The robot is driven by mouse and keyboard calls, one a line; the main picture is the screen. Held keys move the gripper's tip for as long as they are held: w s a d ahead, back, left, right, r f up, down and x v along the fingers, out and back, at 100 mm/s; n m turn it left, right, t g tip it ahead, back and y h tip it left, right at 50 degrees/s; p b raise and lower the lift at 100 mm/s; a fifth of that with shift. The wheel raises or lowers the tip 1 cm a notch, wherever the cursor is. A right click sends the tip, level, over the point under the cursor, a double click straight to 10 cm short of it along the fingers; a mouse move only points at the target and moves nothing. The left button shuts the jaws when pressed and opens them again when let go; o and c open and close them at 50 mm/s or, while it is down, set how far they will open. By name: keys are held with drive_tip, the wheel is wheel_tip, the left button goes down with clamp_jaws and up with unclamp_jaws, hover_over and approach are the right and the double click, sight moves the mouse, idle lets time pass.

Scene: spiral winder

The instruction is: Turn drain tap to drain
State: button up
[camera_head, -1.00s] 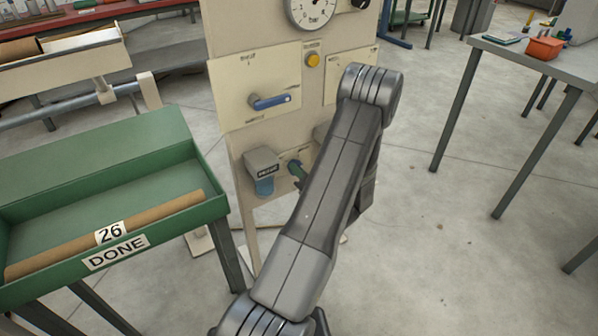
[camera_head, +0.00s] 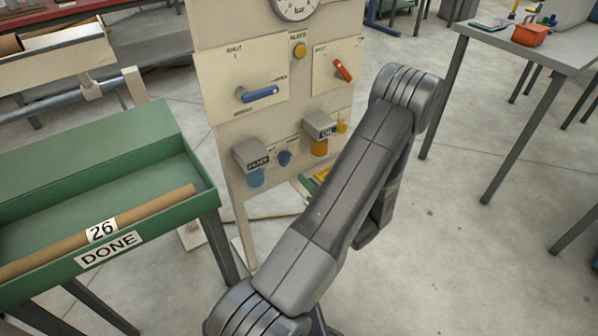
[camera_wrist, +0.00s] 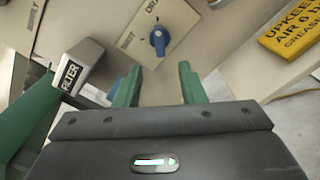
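The drain tap is a small blue knob (camera_wrist: 159,40) on a white plate in the wrist view, with a pale mark near its upper end. A DRAIN label lies above it and a SHUT label to its left. In the head view the blue tap (camera_head: 284,158) sits low on the panel, right of the filter (camera_head: 255,178) with its blue bowl. My gripper (camera_wrist: 157,88) has two green fingers, apart and empty. In the wrist view the knob is beyond the gap between the fingertips, not between them. In the head view my arm mostly hides the gripper.
The panel also holds a blue lever (camera_head: 262,93), a red lever (camera_head: 343,70), a yellow button (camera_head: 299,51) and a yellow tap (camera_head: 342,127). A green DONE tray (camera_head: 150,228) stands left. A grey table (camera_head: 560,55) stands right. A yellow sign (camera_wrist: 296,38) is right of the tap.

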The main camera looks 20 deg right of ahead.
sight(288, 161)
drive_tip(key=shift+v, duration=1.5)
drive_tip(key=x, duration=1.4)
drive_tip(key=shift+b, duration=0.35)
